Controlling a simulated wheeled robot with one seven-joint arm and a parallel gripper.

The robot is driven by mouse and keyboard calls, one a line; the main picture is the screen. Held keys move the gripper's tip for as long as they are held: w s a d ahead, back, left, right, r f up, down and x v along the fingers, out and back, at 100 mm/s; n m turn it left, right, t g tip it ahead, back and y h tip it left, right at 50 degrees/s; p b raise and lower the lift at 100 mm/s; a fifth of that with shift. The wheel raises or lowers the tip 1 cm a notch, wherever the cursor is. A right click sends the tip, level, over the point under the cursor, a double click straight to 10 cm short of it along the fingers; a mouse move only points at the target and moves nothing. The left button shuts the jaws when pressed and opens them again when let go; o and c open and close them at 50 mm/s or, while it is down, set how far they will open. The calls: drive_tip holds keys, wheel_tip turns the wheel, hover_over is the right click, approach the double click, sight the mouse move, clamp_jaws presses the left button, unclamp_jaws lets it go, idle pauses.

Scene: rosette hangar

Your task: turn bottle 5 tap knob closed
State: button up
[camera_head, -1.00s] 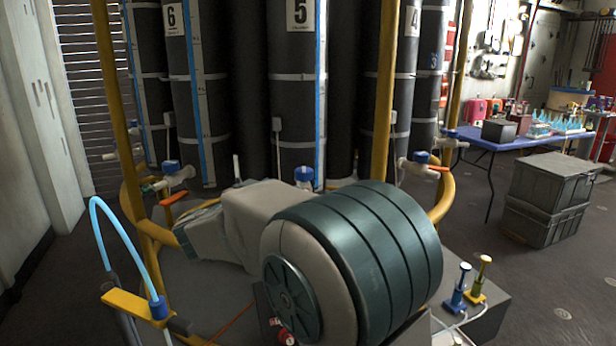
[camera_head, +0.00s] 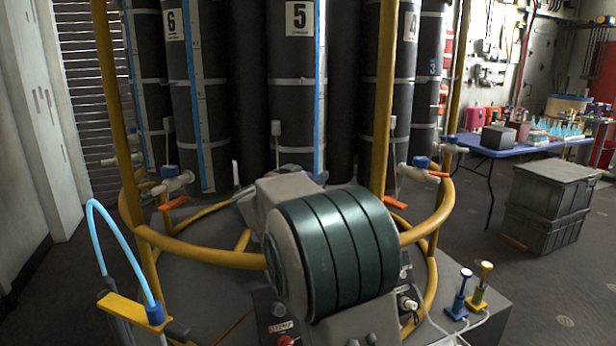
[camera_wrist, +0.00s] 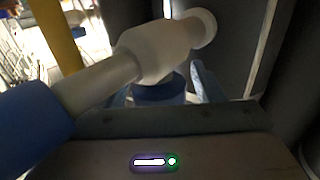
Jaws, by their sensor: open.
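Bottle 5 (camera_head: 292,110) is a tall dark cylinder with a white "5" label, at the back centre in the head view. My arm covers most of its tap there; a small blue part shows just above the arm. In the wrist view a white tap body (camera_wrist: 165,52) runs slantwise across the top, with a blue knob (camera_wrist: 160,91) under it. My gripper (camera_wrist: 168,88) is open, with the knob between its fingers. The right finger shows beside the knob; the left one is mostly hidden. I cannot tell whether they touch it. My gripper is hidden in the head view.
A yellow tubular frame (camera_head: 205,252) surrounds the bottles, with an upright on either side of bottle 5. Neighbouring bottles have white taps, such as one at the left (camera_head: 175,183). A blue table (camera_head: 490,150) and grey crates (camera_head: 552,190) stand at the right.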

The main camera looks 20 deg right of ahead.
drive_tip(key=c, duration=1)
